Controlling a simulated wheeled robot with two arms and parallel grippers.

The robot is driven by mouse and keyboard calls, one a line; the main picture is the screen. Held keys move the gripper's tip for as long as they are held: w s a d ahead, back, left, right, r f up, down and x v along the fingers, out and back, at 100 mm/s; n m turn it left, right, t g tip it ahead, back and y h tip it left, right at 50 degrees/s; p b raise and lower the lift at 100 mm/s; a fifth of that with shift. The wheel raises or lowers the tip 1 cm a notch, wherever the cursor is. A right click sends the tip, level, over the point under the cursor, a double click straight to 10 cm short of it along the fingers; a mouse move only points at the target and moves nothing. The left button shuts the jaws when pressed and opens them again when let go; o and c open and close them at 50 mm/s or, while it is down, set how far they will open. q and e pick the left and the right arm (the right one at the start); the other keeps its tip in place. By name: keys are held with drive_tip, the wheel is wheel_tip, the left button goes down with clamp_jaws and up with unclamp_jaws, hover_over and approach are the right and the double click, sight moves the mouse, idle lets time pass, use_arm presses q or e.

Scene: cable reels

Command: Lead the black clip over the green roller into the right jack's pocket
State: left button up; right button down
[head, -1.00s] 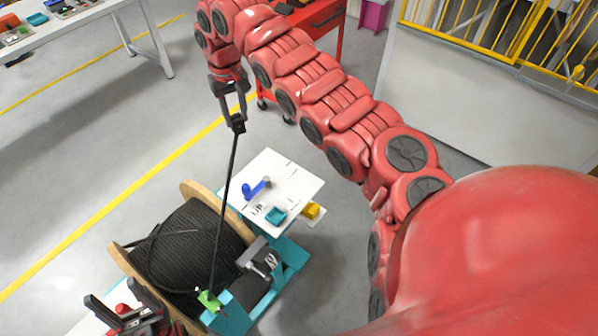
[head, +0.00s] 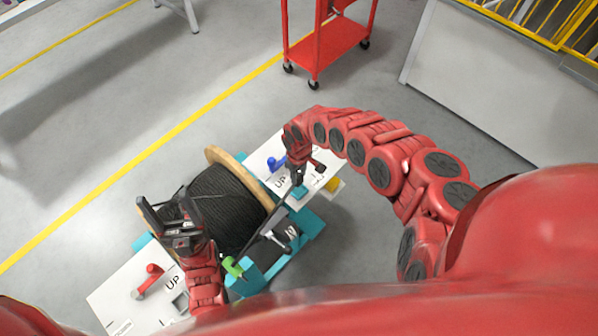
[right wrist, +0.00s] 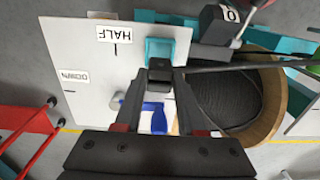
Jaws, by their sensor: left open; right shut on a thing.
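My right gripper (head: 298,184) is shut on the black clip (right wrist: 160,70), low over the right jack's white board (head: 265,174). In the right wrist view the clip is at the teal pocket (right wrist: 183,36), overlapping its near edge; I cannot tell whether it is inside. The pocket also shows in the head view (head: 299,193), just below the gripper. The black cable (right wrist: 270,66) runs from the clip toward the green roller (head: 232,267) at the reel's front; its contact with the roller is unclear. My left gripper (head: 165,222) is open and empty above the reel's left side.
The cable reel (head: 225,205) with wooden flanges stands between the two boards. A blue handle (right wrist: 158,120) lies on the right board, close to my right gripper. A red handle (head: 149,279) is on the left board (head: 115,293). A red cart (head: 328,55) stands behind on open floor.

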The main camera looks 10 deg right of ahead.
drive_tip(key=shift+f+b, duration=2.95)
drive_tip(key=shift+f, duration=0.5)
drive_tip(key=shift+c, duration=2.1)
unclamp_jaws()
drive_tip(key=r, duration=0.7)
drive_tip(key=r+p, duration=0.1)
drive_tip(key=r, duration=0.2)
drive_tip(key=shift+w+d+r, duration=0.1)
drive_tip(key=shift+d+r, duration=0.15)
drive_tip(key=shift+r, duration=0.15)
wheel_tip(320, 180, up, 7)
drive_tip(key=p, duration=0.4)
drive_tip(key=shift+a+f, duration=0.15)
